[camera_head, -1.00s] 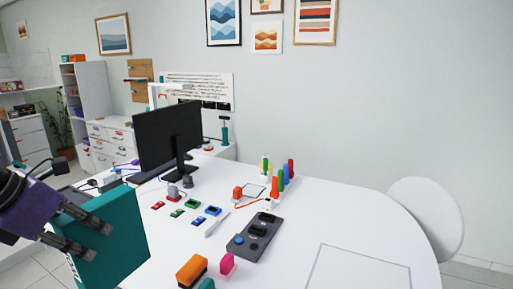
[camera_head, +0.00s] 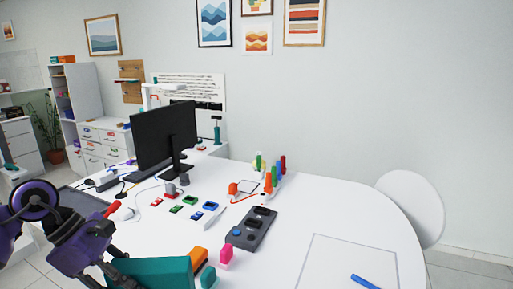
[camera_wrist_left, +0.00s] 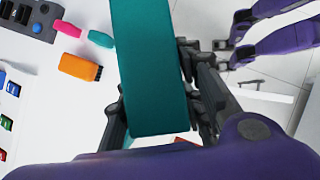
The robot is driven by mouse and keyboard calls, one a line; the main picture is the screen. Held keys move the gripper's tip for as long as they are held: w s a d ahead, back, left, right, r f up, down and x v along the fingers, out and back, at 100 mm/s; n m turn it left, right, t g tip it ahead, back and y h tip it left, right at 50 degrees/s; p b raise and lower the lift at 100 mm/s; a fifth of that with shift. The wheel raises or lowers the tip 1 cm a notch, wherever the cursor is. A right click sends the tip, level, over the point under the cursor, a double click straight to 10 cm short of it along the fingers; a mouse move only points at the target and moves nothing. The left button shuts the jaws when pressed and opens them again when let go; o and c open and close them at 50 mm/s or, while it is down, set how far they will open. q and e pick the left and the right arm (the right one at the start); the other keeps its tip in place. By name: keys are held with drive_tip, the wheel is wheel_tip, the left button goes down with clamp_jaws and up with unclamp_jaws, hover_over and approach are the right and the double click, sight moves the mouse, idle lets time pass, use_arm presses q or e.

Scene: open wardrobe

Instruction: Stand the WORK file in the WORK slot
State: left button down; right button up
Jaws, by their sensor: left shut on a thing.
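A teal file (camera_head: 150,272) is in my left gripper (camera_head: 100,268), low at the left of the head view. In the left wrist view, the file (camera_wrist_left: 155,75) stands out between the dark fingers of the left gripper (camera_wrist_left: 155,115), which are shut on it. No lettering is readable on it now. It is held over the near left part of the white table (camera_head: 300,205). I see no slot marked WORK. Purple parts of my other arm show at the upper right of the wrist view, with dark jaw-like ends (camera_wrist_left: 230,55); their opening is unclear.
A dark grey tray (camera_head: 240,238), an orange block (camera_head: 197,258), a pink piece (camera_head: 226,256) and a teal piece (camera_head: 208,277) lie near the file. A monitor (camera_head: 165,135) stands behind. A blue stick (camera_head: 365,282) lies on the outlined area at right. The table's right side is mostly clear.

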use_arm(q)
drive_tip(key=s+d+f+m+g+y, duration=0.2)
drive_tip(key=d+m+g+y, duration=0.1)
drive_tip(key=m, duration=0.6)
drive_tip(key=s+d+f+m+g+y, duration=0.2)
drive_tip(key=d+m, duration=0.4)
drive_tip(key=m, duration=0.4)
drive_tip(key=shift+s+m+g+y+p, duration=0.4)
drive_tip(key=shift+g+y, duration=0.4)
drive_tip(key=shift+g, duration=0.5)
drive_tip(key=shift+d+r, duration=0.1)
